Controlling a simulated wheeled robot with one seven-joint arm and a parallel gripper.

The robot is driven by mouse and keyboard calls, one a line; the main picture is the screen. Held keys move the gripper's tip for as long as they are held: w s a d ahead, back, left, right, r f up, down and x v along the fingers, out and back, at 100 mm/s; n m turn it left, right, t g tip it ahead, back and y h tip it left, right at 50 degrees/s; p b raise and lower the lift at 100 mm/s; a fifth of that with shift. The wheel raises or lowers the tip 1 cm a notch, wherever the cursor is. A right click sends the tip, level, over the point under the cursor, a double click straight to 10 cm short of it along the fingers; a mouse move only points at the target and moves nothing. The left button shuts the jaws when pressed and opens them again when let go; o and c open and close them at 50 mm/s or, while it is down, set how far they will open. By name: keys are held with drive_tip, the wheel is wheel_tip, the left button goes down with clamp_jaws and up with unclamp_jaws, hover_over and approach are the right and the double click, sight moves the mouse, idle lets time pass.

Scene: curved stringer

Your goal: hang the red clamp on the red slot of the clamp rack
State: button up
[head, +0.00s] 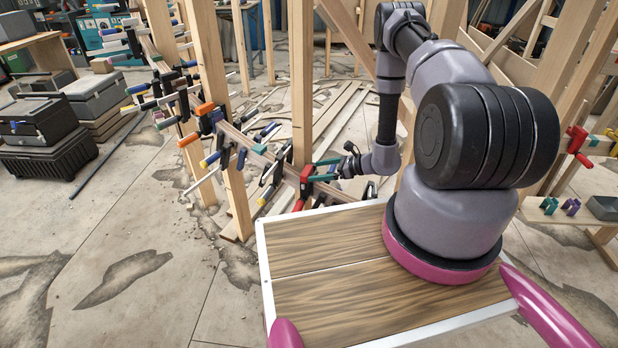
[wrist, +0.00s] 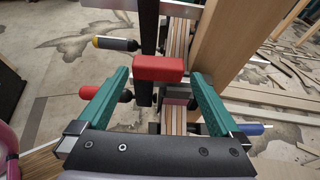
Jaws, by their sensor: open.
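A red clamp (head: 305,184) sits on the curved wooden stringer (head: 247,143) in the head view, beside an upright post. In the wrist view its red jaw block (wrist: 158,68) lies between my fingertips, with a dark bar behind it and a red handle (wrist: 92,92) to the left. My gripper (head: 317,170) has teal fingers. They are open, one on each side of the red block in the wrist view (wrist: 160,79); I cannot tell whether they touch it. Another red clamp (head: 577,143) is at the far right on a wooden piece. No red slot can be made out.
Several clamps crowd the stringer, including one with an orange handle (head: 188,140). Upright posts (head: 302,80) stand close to my arm. A teal clamp (head: 548,205) and a purple clamp (head: 571,207) stand on a right-hand surface. Black cases (head: 38,120) stand at left; the left floor is open.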

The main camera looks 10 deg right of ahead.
drive_tip(key=x, duration=0.8)
drive_tip(key=shift+a+f, duration=0.15)
drive_tip(key=shift+f, duration=0.1)
drive_tip(key=c, duration=1.3)
clamp_jaws()
drive_tip(key=shift+r, duration=0.1)
